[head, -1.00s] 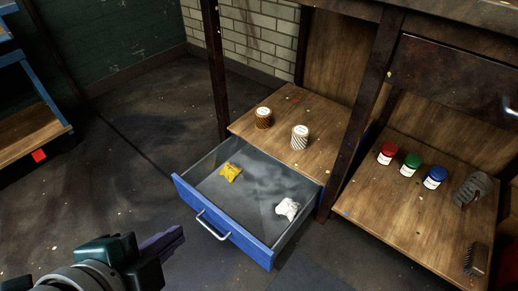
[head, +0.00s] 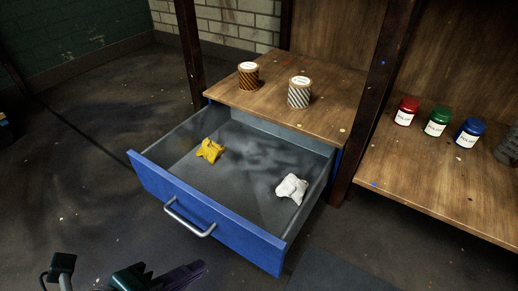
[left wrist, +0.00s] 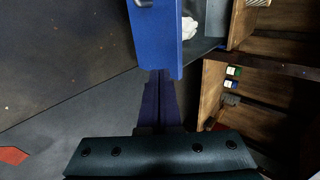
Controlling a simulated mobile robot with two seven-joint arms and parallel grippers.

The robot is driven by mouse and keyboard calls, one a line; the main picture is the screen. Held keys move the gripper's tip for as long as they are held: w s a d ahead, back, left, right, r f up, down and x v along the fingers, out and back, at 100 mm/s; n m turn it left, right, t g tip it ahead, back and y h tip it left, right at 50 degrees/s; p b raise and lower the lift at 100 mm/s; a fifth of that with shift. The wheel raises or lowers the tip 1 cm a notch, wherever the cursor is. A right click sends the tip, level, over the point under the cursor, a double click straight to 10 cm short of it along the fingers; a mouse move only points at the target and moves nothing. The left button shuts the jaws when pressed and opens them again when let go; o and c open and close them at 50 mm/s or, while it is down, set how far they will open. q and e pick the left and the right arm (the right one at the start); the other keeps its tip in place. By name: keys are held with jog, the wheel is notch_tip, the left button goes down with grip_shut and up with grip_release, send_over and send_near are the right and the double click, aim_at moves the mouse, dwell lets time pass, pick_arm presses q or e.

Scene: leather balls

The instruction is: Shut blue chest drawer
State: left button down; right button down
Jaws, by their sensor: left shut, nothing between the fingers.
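The blue chest drawer (head: 235,236) is pulled well out from under the wooden cabinet, with a metal handle (head: 188,220) on its front. Inside its grey tray lie a yellow crumpled cloth (head: 209,150) and a white crumpled cloth (head: 291,188). My left gripper (head: 198,267) is shut and empty, low in front of the drawer face. In the left wrist view its closed fingers (left wrist: 160,78) point at the lower edge of the blue drawer front (left wrist: 157,42); I cannot tell whether they touch it. My right gripper is not in view.
Two striped rolls, one brown (head: 248,76) and one grey (head: 299,93), stand on the wooden top above the drawer. Red, green and blue jars (head: 437,122) stand on the shelf at right. A dark cabinet post (head: 372,105) rises beside the drawer.

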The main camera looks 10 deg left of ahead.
aim_at(246, 232)
pick_arm(q)
jog(key=b+x, duration=0.2)
jog(key=x, duration=0.2)
jog(key=w+r+b+x, duration=0.1)
jog(key=b+x, duration=0.2)
jog(key=x, duration=0.1)
jog(key=r+b+x, duration=0.1)
jog(key=b+x, duration=0.2)
jog(key=shift+w+d+f, duration=0.3)
jog(key=shift+w+d, duration=0.2)
jog(key=shift+w, duration=0.1)
